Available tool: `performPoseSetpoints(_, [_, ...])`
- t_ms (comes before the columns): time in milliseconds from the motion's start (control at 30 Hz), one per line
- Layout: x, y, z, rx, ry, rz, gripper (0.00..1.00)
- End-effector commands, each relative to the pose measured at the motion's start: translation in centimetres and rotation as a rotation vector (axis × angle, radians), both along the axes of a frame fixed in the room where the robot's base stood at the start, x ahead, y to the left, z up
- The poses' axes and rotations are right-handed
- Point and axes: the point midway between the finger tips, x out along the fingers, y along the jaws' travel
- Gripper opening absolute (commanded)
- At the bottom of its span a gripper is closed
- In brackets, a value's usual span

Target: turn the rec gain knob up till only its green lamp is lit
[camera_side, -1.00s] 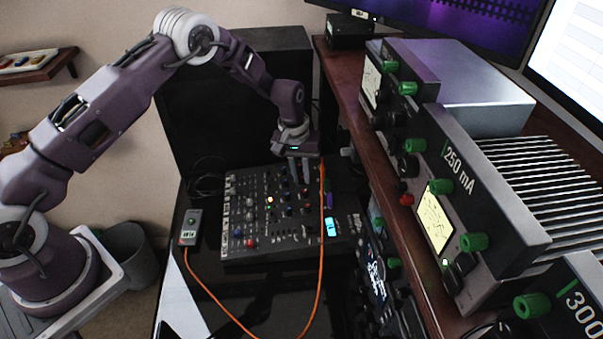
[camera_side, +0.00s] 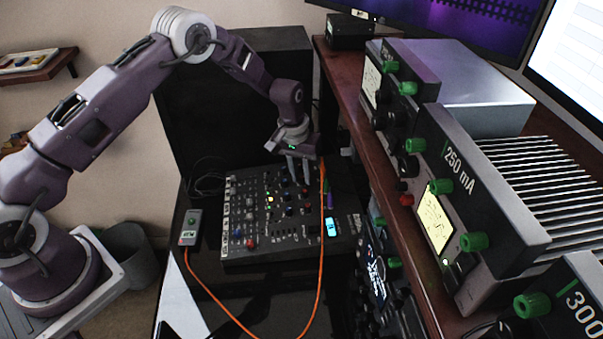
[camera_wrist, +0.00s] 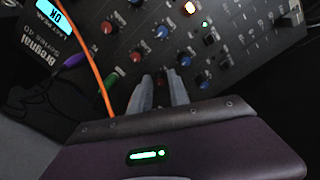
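The mixer (camera_side: 290,238) lies flat on the desk, with rows of small red, blue and dark knobs. My gripper (camera_side: 300,182) points down over its far right part. In the wrist view my gripper (camera_wrist: 161,80) has its two fingers on either side of a small dark reddish knob (camera_wrist: 160,77). I cannot tell whether they press on it. Knob labels are too small to read, so I cannot confirm it is rec gain. A small green lamp (camera_wrist: 205,24) is lit, and a bright whitish-orange light (camera_wrist: 188,8) glows beside it.
An orange cable (camera_side: 322,230) crosses the mixer close to my gripper; it also shows in the wrist view (camera_wrist: 95,70). A lit display (camera_wrist: 58,12) reads "OK". A grey box (camera_side: 190,227) stands left of the mixer. Racked units (camera_side: 440,220) fill the right shelf.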

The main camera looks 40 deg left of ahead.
Motion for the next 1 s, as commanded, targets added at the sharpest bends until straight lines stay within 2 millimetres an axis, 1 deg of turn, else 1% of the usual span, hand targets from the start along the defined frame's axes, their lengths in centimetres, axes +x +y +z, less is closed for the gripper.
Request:
performPoseSetpoints(33, [0.0, 0.0, 0.0, 0.0, 0.0, 0.0, 0.34])
performPoseSetpoints(67, [0.0, 0.0, 0.0, 0.0, 0.0, 0.0, 0.37])
performPoseSetpoints(367, [0.0, 0.0, 0.2, 0.0, -0.001, 0.0, 0.37])
performPoseSetpoints(467, [-0.1, 0.1, 1.8, 0.0, -0.003, 0.0, 0.37])
performPoseSetpoints(600, [-0.4, 0.3, 4.8, 0.0, -0.004, 0.0, 0.37])
performPoseSetpoints(700, [-0.6, 0.4, 6.3, 0.001, -0.002, 0.0, 0.37])
performPoseSetpoints(800, [-0.7, 0.4, 7.0, 0.0, -0.001, 0.0, 0.37])
performPoseSetpoints(1000, [-0.7, 0.5, 7.0, 0.0, -0.001, 0.0, 0.37])
